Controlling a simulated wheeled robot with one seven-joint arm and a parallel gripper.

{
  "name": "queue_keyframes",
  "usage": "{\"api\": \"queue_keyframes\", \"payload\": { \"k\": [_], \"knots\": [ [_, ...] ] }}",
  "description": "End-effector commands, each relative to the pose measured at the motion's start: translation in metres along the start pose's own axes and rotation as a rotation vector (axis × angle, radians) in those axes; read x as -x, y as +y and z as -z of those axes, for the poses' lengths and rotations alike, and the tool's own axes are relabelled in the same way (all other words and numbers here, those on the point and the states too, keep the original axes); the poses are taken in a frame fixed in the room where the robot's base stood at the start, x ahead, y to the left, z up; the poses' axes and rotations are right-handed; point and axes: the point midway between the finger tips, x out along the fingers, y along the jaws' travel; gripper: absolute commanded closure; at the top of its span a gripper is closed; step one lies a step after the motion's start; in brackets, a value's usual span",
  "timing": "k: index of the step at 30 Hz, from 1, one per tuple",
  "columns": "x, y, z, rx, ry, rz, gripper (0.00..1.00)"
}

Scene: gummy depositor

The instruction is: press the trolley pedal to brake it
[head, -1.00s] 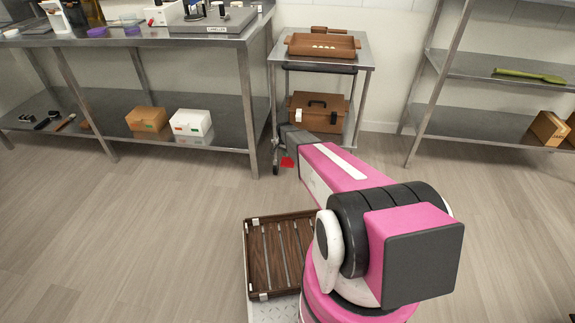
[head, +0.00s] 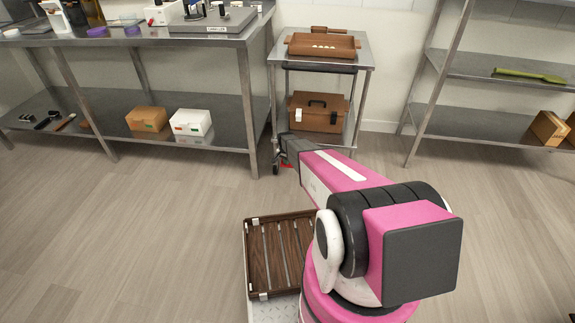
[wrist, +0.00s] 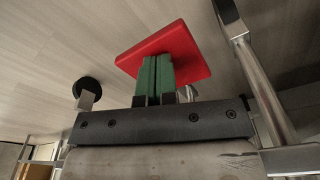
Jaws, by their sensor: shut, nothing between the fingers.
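The steel trolley (head: 364,60) stands against the wall in the head view. Its red pedal (head: 287,166) is low at the front left leg, mostly covered by the dark end of my arm. In the wrist view the pedal (wrist: 190,50) is a flat red plate, and a steel leg of the trolley (wrist: 262,85) rises to its right. My gripper (wrist: 158,60) is shut, its two green fingers together and empty. The fingertips overlap the red plate in the picture; I cannot tell whether they touch it. In the head view the fingers are hidden.
A steel workbench (head: 195,42) with a lower shelf stands left of the trolley. A shelf rack (head: 480,64) stands to the right. A brown case (head: 322,118) sits on the trolley's lower shelf.

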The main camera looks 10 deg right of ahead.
Motion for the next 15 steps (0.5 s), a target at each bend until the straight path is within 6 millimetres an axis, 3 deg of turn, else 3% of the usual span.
{"api": "queue_keyframes", "payload": {
  "k": [15],
  "knots": [
    [-0.019,0.000,-0.002,0.000,-0.001,-0.001,1.00]
  ]
}}
